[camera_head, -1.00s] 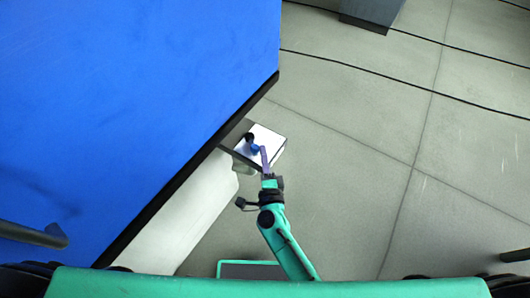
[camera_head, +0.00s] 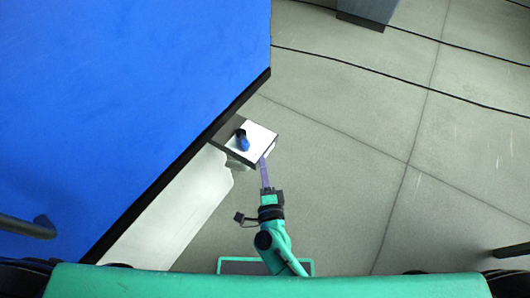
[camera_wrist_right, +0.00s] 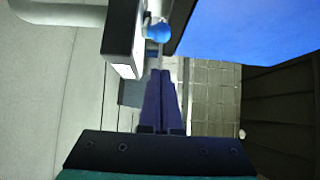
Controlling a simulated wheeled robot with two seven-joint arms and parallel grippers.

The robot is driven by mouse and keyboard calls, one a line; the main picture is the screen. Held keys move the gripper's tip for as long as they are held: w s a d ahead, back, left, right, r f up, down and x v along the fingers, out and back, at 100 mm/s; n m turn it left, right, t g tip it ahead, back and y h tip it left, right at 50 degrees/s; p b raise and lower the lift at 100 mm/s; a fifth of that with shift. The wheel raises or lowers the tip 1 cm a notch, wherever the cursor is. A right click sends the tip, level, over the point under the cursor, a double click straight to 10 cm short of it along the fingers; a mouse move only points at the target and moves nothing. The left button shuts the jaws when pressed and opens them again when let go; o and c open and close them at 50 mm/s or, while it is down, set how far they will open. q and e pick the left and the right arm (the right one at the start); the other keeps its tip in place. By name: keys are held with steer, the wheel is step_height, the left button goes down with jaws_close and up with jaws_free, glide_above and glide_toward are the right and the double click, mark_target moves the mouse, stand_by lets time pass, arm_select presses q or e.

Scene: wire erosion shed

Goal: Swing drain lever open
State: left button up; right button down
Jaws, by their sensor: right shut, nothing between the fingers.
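The drain lever (camera_head: 244,143) has a dark pivot and a blue end. It sits on a small box with a white top face (camera_head: 259,137), beside the blue machine. In the right wrist view, the blue lever end (camera_wrist_right: 158,31) shows beside the box (camera_wrist_right: 122,40), above the fingertips. My right gripper (camera_head: 264,161) has purple fingers, shut and empty, just off the box's near right edge and apart from the lever. The same fingers point up the right wrist view (camera_wrist_right: 163,76). My left gripper is not in view.
The large blue machine cover (camera_head: 130,90) with a black lower edge fills the left side. A pale panel (camera_head: 170,220) lies below it. A dark handle-like bar (camera_head: 30,227) is at far left. A grey block (camera_head: 367,12) stands at the top. Floor to the right is mostly clear.

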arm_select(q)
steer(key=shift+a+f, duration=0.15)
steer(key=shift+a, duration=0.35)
arm_select(e)
steer(key=s, duration=0.4)
steer(key=shift+a, duration=0.35)
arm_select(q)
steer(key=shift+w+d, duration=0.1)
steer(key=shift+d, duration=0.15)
arm_select(e)
steer(key=shift+w, duration=0.1)
steer(key=s+d+f+n+g+y+p, duration=0.1)
steer(key=s+d+f+n+g+p, duration=0.25)
steer(key=f+n, duration=0.4)
steer(key=s+d+f+n+g+y+p, duration=0.15)
steer(key=d+f+n+g, duration=0.25)
steer(key=f, duration=0.6)
arm_select(q)
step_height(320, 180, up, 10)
steer(key=p, duration=0.5)
arm_select(e)
steer(key=s+d+f+n+g+h, duration=0.2)
steer(key=s+d+f+n+g, duration=0.1)
steer(key=s+d, duration=0.7)
steer(key=s+d+f+n+g+h, duration=0.3)
steer(key=s+d+f+g, duration=0.3)
steer(key=s+d, duration=0.4)
steer(key=shift+s+d+f+n+h, duration=0.3)
steer(key=shift+s+f+n, duration=0.25)
steer(key=shift+f, duration=0.3)
